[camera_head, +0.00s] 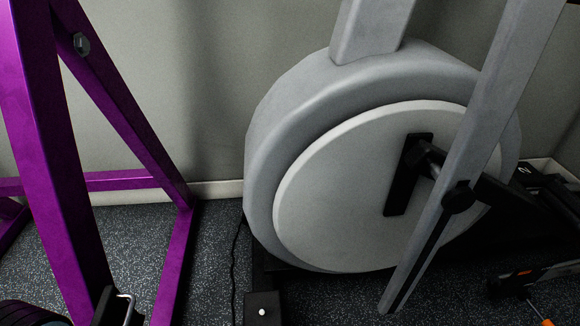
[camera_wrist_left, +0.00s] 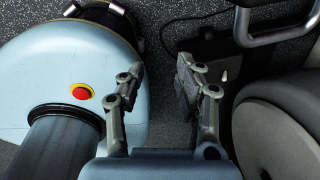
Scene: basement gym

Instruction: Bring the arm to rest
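My left gripper (camera_wrist_left: 160,72) shows in the left wrist view. Its two fingers are apart, with nothing held between them. Dark speckled floor shows between and beyond the fingers. Part of my own rounded, pale blue base with a red button lies to the left of the fingers in that view. Neither gripper shows in the head view, and my right gripper is in neither view.
A purple steel frame (camera_head: 112,100) stands left in the head view. A grey exercise machine (camera_head: 330,190) with a round housing fills the middle and right, near the wall.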

